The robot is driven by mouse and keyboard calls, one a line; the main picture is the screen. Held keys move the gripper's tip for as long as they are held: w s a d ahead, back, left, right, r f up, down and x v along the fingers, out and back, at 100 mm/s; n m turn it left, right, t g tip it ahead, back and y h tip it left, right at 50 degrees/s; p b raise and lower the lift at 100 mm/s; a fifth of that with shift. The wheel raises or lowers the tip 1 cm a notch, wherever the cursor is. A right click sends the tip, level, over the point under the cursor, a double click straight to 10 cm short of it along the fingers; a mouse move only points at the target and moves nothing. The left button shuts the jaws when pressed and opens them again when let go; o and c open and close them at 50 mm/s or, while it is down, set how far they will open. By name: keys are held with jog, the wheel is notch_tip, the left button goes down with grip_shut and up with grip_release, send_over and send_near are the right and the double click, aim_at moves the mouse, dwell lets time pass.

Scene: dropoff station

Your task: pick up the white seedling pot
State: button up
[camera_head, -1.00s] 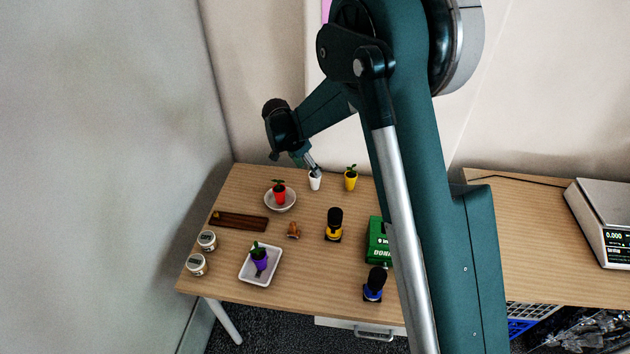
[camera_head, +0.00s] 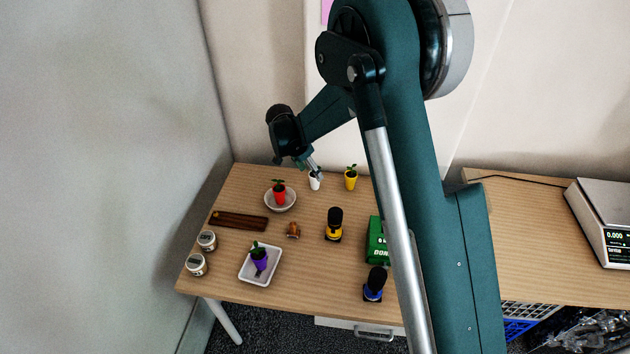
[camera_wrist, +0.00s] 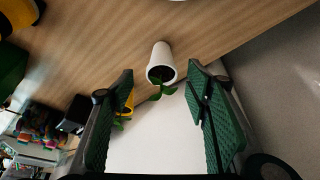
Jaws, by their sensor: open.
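The white seedling pot (camera_head: 314,183) stands near the back edge of the wooden table (camera_head: 330,265) in the head view, partly hidden by my gripper (camera_head: 316,170). In the wrist view the white pot (camera_wrist: 161,60) shows its dark soil and a small green seedling, upper middle. My gripper's two green pads (camera_wrist: 160,110) are open and spread apart on either side of the seedling's line. The pot's body lies beyond the fingertips, with nothing held between them.
A yellow pot (camera_head: 351,180) stands just right of the white one. A red pot (camera_head: 280,195) sits in a white bowl (camera_head: 281,206) to the left. A purple pot (camera_head: 259,258) is in a white tray (camera_head: 245,274). Black-topped yellow (camera_head: 334,229) and blue (camera_head: 374,288) items stand nearer.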

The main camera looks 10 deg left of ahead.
jog(key=shift+f, duration=0.1)
jog(key=shift+b+x, duration=0.6)
jog(key=shift+x, duration=1.95)
jog(key=shift+w, duration=0.1)
jog(key=c, duration=1)
